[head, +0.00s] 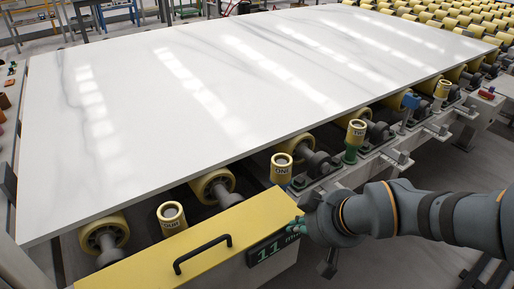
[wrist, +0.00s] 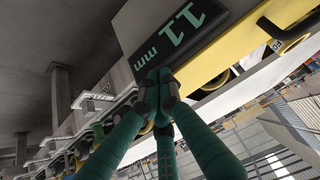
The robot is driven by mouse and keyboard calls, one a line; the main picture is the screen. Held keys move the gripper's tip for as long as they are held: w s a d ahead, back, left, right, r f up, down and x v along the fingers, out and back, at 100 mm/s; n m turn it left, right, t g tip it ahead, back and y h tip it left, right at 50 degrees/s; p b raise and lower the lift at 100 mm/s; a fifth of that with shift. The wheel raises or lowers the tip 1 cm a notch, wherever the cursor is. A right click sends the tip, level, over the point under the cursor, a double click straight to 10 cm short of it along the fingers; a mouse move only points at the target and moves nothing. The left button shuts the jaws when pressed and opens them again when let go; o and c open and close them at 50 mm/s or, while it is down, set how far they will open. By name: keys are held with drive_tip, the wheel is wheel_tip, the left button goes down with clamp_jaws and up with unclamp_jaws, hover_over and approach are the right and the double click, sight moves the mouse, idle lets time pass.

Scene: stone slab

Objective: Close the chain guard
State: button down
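The yellow cover with a black bar handle, which I take to be the chain guard (head: 190,243), is at the front of the roller line in the head view. Its yellow side and handle also show upper right in the wrist view (wrist: 240,40). A dark display (head: 270,248) reading "11 mm" is on the grey face beside it; the display is large in the wrist view (wrist: 178,35). My gripper (head: 299,223) is at the display's right end. In the wrist view its green fingers (wrist: 157,82) come together at the tips, with nothing visible between them. Contact is unclear.
A large white stone slab (head: 230,85) lies on yellow rollers behind the cover. Several yellow-capped posts, one (head: 281,168) marked "ONE", stand along the slab's front edge. Brackets and bearings line the rail to the right. Dark open floor lies in front.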

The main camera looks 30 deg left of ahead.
drive_tip(key=shift+d+f, duration=0.15)
wheel_tip(320, 180, up, 4)
drive_tip(key=r+p, duration=0.1)
drive_tip(key=p, duration=0.3)
drive_tip(key=s+d+f+b, duration=0.2)
drive_tip(key=s+d+f, duration=0.1)
drive_tip(key=d, duration=0.5)
drive_tip(key=shift+s+d+f+b, duration=0.25)
drive_tip(key=shift+f+b, duration=0.1)
drive_tip(key=shift+f, duration=0.2)
drive_tip(key=w+a+b, duration=0.1)
drive_tip(key=w+a, duration=0.2)
drive_tip(key=a, duration=0.5)
drive_tip(key=shift+w+a+f, duration=0.3)
drive_tip(key=shift+a+f, duration=0.05)
drive_tip(key=shift+f, duration=0.1)
